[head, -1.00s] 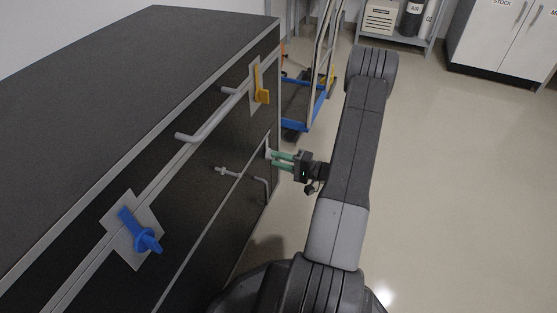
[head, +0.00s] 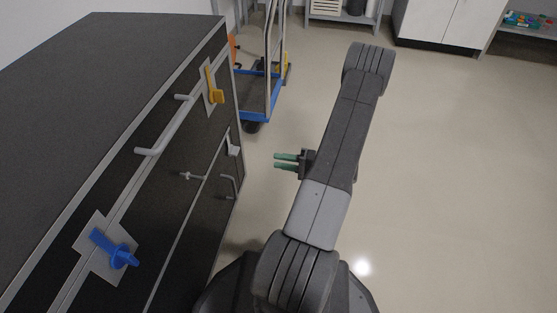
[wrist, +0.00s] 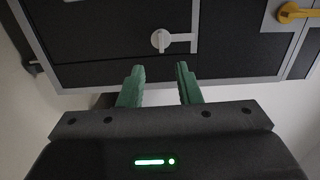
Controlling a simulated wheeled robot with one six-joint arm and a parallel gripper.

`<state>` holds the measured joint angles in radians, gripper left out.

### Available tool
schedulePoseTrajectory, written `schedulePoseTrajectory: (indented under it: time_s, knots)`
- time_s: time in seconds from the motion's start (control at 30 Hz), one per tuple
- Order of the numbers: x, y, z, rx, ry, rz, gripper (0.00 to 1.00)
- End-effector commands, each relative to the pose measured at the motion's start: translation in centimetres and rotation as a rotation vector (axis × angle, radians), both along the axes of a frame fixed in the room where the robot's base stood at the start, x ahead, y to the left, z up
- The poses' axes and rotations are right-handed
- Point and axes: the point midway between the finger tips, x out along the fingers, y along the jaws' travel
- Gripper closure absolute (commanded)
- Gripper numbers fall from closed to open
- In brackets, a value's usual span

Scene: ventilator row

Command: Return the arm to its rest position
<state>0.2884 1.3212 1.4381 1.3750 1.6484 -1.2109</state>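My gripper (head: 286,161) has two green fingers pointing left toward the dark cabinet, with a clear gap of floor between them and the cabinet front. In the wrist view my gripper (wrist: 160,88) shows its fingers apart with nothing between them. Beyond the fingertips in that view is the cabinet front with a light grey latch (wrist: 160,40). My arm stretches forward over open floor, to the right of the cabinet.
The dark cabinet (head: 95,70) fills the left, with a blue handle (head: 114,250), a yellow handle (head: 215,88) and grey bar handles (head: 165,132) sticking out. A blue trolley (head: 256,112) stands behind it. White cupboards (head: 445,25) are at the back. Floor on the right is clear.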

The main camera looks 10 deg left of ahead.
Motion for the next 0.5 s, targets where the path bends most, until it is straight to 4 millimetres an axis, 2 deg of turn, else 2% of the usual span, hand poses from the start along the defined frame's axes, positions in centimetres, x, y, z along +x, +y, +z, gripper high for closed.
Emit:
schedulePoseTrajectory:
  time_s: [0.27,0.37,0.5]
  knots:
    - [0.1,0.6,-0.1,0.000,0.000,0.002,0.69]
    - [0.2,1.8,-0.1,0.000,-0.001,0.003,0.69]
    - [0.3,4.4,-0.2,0.000,-0.001,0.005,0.69]
